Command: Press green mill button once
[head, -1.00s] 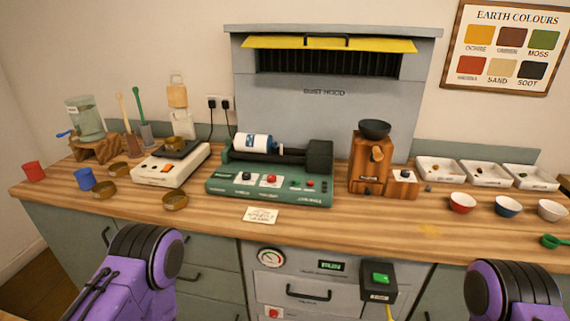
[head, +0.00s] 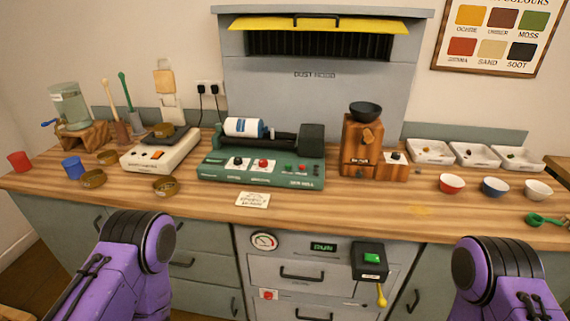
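The green mill (head: 213,172) stands on the wooden counter left of centre in the head view, with a white and blue jar (head: 244,127) lying on its rollers. A wooden grinder (head: 357,147) with a dark bowl stands to the right. Only purple links of my two arms show at the bottom; both grippers are out of view.
A black box with a larger green button (head: 372,258) and a yellow-tipped lever hangs at the cabinet front, near a lit green display (head: 323,247). A white scale (head: 145,158), cups and small bowls stand left. White trays and bowls (head: 452,184) stand right. The counter's front strip is mostly clear.

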